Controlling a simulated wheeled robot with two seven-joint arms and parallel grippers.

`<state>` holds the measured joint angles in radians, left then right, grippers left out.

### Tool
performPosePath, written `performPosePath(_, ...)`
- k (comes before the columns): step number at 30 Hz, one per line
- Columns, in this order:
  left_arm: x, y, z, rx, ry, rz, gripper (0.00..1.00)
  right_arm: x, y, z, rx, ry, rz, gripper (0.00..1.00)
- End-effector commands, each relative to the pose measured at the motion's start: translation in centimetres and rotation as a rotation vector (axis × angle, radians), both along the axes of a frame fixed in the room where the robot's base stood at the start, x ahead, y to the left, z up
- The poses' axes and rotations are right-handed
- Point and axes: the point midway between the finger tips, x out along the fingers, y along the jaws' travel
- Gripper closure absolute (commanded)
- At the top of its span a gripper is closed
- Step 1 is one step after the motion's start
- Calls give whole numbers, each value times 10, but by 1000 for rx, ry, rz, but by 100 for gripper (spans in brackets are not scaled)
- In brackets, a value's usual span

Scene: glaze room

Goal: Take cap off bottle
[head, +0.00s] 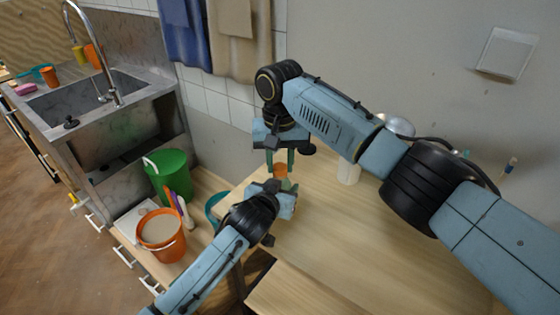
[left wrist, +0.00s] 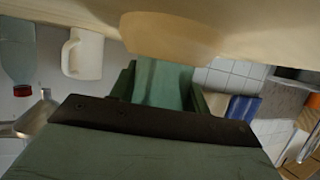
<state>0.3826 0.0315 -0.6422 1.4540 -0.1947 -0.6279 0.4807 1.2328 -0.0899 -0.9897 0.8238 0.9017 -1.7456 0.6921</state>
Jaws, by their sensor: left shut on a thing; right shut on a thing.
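A pale green bottle (head: 287,184) with an orange cap (head: 280,170) stands near the table's left edge, partly hidden by my grippers. My left gripper (head: 284,191) comes in from the lower left and is shut on the bottle's body. In the left wrist view, which is upside down, the green bottle (left wrist: 162,82) sits between the jaws; its cap is hidden there. My right gripper (head: 281,158) points down from above, its fingers shut on the orange cap. The cap is directly over the bottle; I cannot tell whether a gap lies between them.
The wooden table (head: 355,235) is clear at front right. A white mug (head: 348,172) stands behind, and a red-capped bottle (left wrist: 17,55) shows in the left wrist view. Left of the table are an orange bucket (head: 162,243), a green bucket (head: 170,172) and a sink (head: 85,100).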

Motion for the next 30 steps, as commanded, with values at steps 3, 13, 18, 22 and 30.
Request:
performPosePath(3,0,0,0,0,1,0,100,0,0,0,1,-1,160,98)
performPosePath(13,0,0,0,0,1,0,100,0,0,0,-1,-1,299,98)
performPosePath(18,0,0,0,0,1,0,100,0,0,0,-1,-1,298,67)
performPosePath(22,0,0,0,0,1,0,100,0,0,0,-1,0,297,50)
performPosePath(30,0,0,0,0,1,0,100,-1,1,1,2,1,299,49)
